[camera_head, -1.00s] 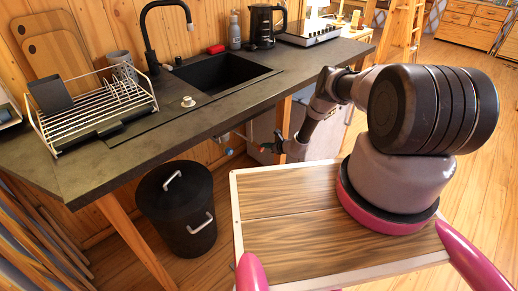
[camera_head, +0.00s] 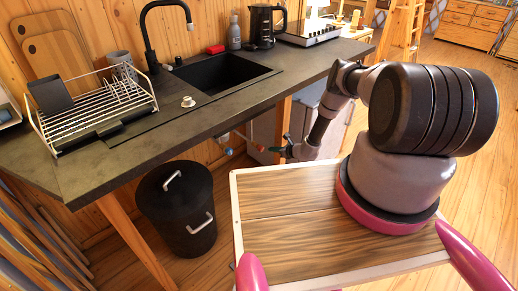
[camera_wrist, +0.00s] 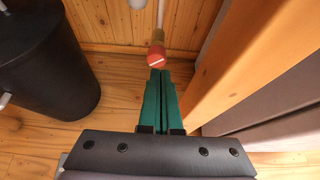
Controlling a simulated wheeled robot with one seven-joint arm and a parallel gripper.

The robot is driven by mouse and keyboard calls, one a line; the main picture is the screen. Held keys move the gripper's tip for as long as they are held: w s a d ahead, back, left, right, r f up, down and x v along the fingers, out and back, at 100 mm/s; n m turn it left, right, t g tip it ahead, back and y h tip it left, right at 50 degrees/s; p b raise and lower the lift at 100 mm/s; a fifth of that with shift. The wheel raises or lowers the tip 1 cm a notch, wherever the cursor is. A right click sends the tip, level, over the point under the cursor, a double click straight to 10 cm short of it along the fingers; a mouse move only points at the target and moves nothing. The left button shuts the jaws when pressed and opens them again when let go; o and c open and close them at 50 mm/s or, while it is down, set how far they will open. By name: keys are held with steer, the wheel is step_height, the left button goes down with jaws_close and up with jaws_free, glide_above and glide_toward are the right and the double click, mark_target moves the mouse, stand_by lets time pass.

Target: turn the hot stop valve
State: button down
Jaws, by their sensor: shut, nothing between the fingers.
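The hot stop valve shows as a round red-orange knob (camera_wrist: 157,55) with a pale line across it, at the top middle of the wrist view. In the head view the red knob (camera_head: 260,147) is small, under the counter. My gripper (camera_wrist: 160,75) has its two green fingers together with nothing between them. The fingertips point at the knob and appear just below it in the wrist view; I cannot tell whether they touch it. In the head view my gripper (camera_head: 274,149) is just right of the knob. A blue knob (camera_head: 228,151) sits to the left.
A wooden post (camera_wrist: 245,55) stands close on the right of my fingers. A black lidded bin (camera_wrist: 45,60) stands on the left, on the wooden floor. The counter (camera_head: 100,165) with its sink (camera_head: 225,75) is above the valves.

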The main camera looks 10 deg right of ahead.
mark_target(259, 146)
steer(key=shift+s+d, duration=0.1)
steer(key=shift+s, duration=0.1)
steer(key=w+a, duration=0.4)
steer(key=shift+w, duration=0.15)
stand_by(0.7)
steer(key=shift+a, duration=0.15)
steer(key=shift+f, duration=0.3)
stand_by(0.5)
steer(key=shift+w+d, duration=0.2)
steer(key=shift+d, duration=0.05)
stand_by(0.4)
